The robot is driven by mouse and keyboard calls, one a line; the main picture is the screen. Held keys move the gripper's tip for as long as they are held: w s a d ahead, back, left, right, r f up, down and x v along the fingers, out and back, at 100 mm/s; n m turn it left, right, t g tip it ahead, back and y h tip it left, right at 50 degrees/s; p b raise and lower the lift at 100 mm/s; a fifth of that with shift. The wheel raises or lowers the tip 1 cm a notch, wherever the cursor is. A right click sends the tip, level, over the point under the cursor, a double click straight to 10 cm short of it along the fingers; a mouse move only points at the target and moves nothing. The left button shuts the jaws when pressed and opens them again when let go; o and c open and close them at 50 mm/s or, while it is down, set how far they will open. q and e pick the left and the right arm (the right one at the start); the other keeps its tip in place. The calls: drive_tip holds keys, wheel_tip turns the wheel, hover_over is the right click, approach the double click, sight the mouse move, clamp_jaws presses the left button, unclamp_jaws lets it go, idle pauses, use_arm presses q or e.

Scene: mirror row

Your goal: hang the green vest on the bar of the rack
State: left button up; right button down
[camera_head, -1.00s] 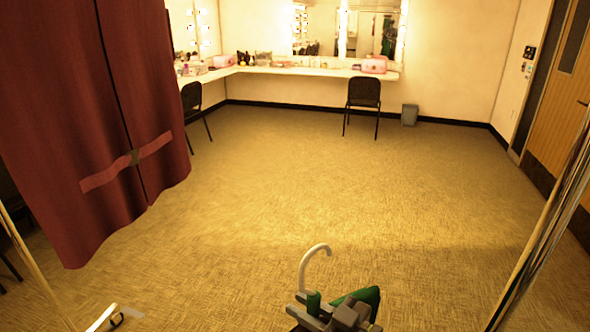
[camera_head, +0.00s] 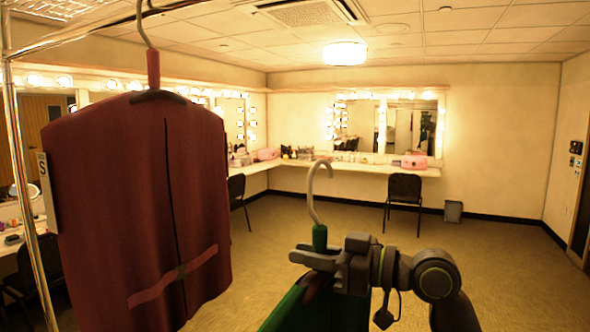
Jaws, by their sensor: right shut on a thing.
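My right gripper (camera_head: 308,254) is in the lower middle, shut on the neck of the green vest's hanger. The rack's metal bar (camera_head: 95,33) runs across the upper left, left of the hook and higher in the picture. The hook is apart from the bar. My left gripper is out of view.
A maroon vest (camera_head: 140,200) hangs at the left by its own hook, below the bar. The rack's upright post (camera_head: 27,180) is at the far left. Chairs (camera_head: 403,189) and a mirror counter stand well behind. The space right of the maroon vest is clear.

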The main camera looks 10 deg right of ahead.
drive_tip(key=s+a+r+n+g+y+p, duration=0.1)
drive_tip(key=s+r, duration=0.2)
drive_tip(key=r, duration=0.8)
drive_tip(key=s+a+r+n+g+p, duration=0.15)
drive_tip(key=s+r, duration=0.25)
drive_tip(key=r, duration=0.7)
drive_tip(key=s+a+r+g+y+p, duration=0.1)
drive_tip(key=s+a+r, duration=0.15)
drive_tip(key=r, duration=0.95)
drive_tip(key=w+d+f, duration=0.4)
drive_tip(key=w+d, duration=0.2)
drive_tip(key=shift+w+p, duration=0.3)
drive_tip(key=shift+w, duration=0.1)
drive_tip(key=c, duration=0.6)
unclamp_jaws()
